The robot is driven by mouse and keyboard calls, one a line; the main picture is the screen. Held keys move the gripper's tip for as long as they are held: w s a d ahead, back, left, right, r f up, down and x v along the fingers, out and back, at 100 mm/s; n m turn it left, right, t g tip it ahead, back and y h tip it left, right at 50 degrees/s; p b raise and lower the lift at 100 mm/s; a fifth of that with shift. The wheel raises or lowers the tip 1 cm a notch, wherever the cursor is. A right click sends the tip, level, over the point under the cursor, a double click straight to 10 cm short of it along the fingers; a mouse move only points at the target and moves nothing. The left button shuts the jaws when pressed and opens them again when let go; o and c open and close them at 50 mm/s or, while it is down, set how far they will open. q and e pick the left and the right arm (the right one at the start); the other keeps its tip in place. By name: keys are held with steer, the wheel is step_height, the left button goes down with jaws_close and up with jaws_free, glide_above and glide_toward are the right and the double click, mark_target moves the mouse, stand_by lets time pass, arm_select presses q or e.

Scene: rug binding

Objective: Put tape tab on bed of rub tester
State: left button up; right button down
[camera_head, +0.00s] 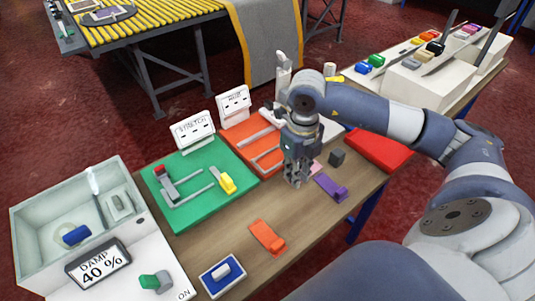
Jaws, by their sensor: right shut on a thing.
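My right gripper (296,180) points down just above the wooden table, in front of the orange-red board with grey rails (240,131). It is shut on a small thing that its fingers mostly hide. A pinkish piece (316,167) shows beside the fingers; I cannot tell whether it is the held thing. The orange-red board has a white sign (233,103) behind it that is hard to read. An orange tab (267,237) and a purple tab (331,187) lie on the table. A yellow tab (227,183) sits on the green board (208,209). My left gripper is not in view.
The green board's sign (193,131) reads STRETCH. A white open box (130,179) marked "DAMP 40 %" stands at left. A blue switch plate (222,273) is at the front edge. A dark cube (337,157) and red pad (378,151) lie right of my gripper.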

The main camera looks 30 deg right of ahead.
steer(key=p, duration=0.3)
glide_above(267, 166)
steer(key=shift+s+f, duration=0.4)
steer(key=shift+f, duration=0.05)
steer(key=shift+w+a+f, duration=0.1)
steer(key=shift+w, duration=0.35)
step_height(267, 166, down, 3)
steer(key=shift+s+f+p, duration=0.1)
steer(key=shift+f+p, duration=0.1)
steer(key=shift+p, duration=0.65)
steer(key=shift+f, duration=0.1)
steer(key=shift+f+b, duration=0.15)
steer(key=shift+b, duration=0.15)
steer(key=c, duration=1.6)
jaws_free()
steer(key=shift+o, duration=0.2)
